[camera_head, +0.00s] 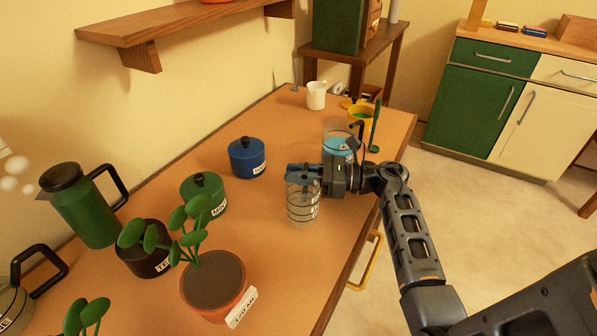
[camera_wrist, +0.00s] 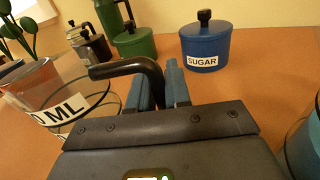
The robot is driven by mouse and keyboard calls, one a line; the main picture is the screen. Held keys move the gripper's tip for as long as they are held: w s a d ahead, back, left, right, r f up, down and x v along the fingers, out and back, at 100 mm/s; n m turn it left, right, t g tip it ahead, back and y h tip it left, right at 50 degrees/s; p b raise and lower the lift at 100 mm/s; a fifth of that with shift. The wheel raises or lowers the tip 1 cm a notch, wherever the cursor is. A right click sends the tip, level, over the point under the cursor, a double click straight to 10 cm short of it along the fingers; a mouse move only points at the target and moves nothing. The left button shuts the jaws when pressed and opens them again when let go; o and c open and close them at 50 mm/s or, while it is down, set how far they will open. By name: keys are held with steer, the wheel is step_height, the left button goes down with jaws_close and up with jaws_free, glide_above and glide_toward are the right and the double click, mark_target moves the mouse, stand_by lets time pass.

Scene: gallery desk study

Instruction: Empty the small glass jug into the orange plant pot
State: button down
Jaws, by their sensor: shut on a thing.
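The orange plant pot (camera_head: 205,296), with dark soil, a green plant and a white label, stands nearer, left of the jug. It shows behind the jug's glass in the wrist view.
A blue SUGAR canister (camera_head: 247,160), green canister (camera_head: 204,196), black canister (camera_head: 143,255) and green flask (camera_head: 86,215) line the wall side. A larger jug with blue liquid (camera_head: 338,147) stands behind my gripper. Bare desk (camera_head: 262,215) lies between jug and pot.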

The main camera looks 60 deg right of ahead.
steer(key=shift+f+b, duration=0.6)
steer(key=shift+b, duration=0.1)
steer(key=c, duration=1)
jaws_free()
steer(key=shift+b+v, duration=0.85)
steer(key=shift+v, duration=3.2)
steer(key=shift+s, duration=0.1)
